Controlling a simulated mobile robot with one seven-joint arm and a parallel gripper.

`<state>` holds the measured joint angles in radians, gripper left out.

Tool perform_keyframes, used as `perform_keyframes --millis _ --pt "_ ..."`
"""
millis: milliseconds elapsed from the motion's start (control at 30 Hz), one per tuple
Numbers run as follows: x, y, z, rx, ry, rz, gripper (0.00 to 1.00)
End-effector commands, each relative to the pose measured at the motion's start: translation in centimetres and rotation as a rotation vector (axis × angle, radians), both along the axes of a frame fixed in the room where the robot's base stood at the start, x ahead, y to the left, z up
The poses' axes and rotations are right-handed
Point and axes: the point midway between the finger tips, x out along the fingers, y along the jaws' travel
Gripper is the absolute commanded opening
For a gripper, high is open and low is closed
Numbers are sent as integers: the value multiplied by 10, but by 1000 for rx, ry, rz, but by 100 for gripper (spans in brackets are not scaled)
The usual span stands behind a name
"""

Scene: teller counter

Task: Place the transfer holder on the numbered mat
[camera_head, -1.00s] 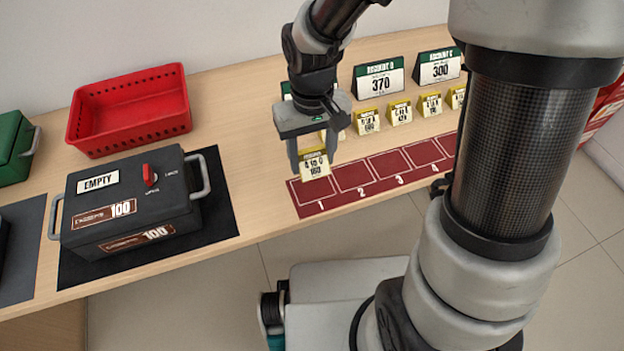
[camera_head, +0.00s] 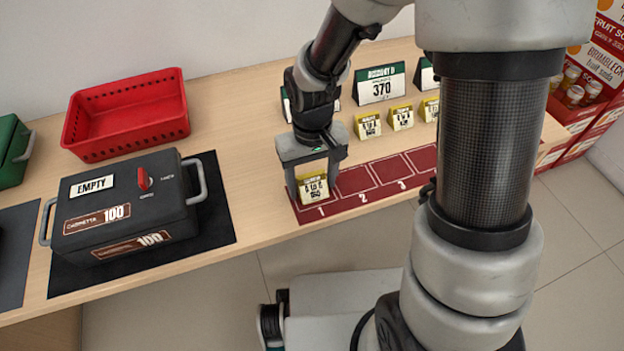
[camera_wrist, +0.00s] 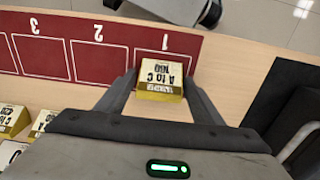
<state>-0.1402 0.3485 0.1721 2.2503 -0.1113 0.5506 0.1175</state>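The transfer holder (camera_head: 313,188) is a small yellow wedge with a white card reading "A to C" and a number; it also shows in the wrist view (camera_wrist: 161,80). My gripper (camera_head: 313,183) points down with one finger on each side of the holder and appears shut on it. The numbered mat (camera_head: 340,207) is dark red with white outlined slots; it fills the upper left of the wrist view (camera_wrist: 60,83). The holder is upright at slot 1, low over or on the mat. I cannot tell whether its base touches, and it hides part of that slot.
Several yellow holders (camera_head: 367,126) stand behind the mat, with larger green-topped signs (camera_head: 380,85) behind them. A grey cash box (camera_head: 125,205) on a black mat (camera_head: 215,225) and a red basket (camera_head: 125,112) are at left. Slots 2 and 3 are bare.

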Motion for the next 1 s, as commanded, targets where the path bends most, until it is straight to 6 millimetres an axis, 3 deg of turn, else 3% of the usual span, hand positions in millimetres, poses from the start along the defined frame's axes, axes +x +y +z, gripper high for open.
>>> perform_keyframes --millis 433,800,1000 --pt "1 0 10 1 -3 0 68" --pt "1 0 86 0 -5 -1 68" --pt "1 0 115 1 -3 -1 68"
